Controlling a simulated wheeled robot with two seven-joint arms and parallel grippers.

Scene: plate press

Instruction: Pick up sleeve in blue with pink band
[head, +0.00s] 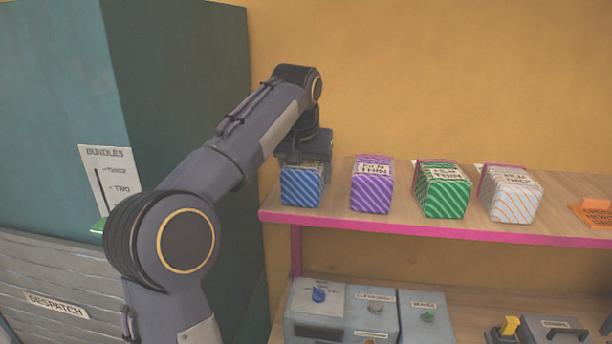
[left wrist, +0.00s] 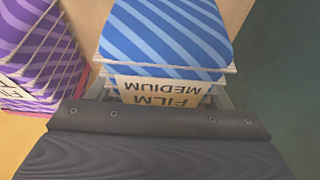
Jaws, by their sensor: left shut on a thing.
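The blue sleeve with white diagonal stripes (head: 302,187) is at the left end of the upper shelf. In the left wrist view the blue sleeve (left wrist: 165,38) fills the upper middle, with a label reading FILM MEDIUM. I see no pink band on its visible faces. My left gripper (head: 304,163) comes down from above and is shut on the blue sleeve, hiding part of its top. I cannot tell whether the sleeve is clear of the shelf. My right gripper is not in view.
Right of it on the shelf (head: 400,228) stand a purple sleeve (head: 371,184), a green sleeve (head: 442,190) and a white-and-orange sleeve (head: 510,194). An orange item (head: 594,212) lies farther right. Grey control boxes (head: 335,315) sit below. A tall teal cabinet (head: 190,90) stands left.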

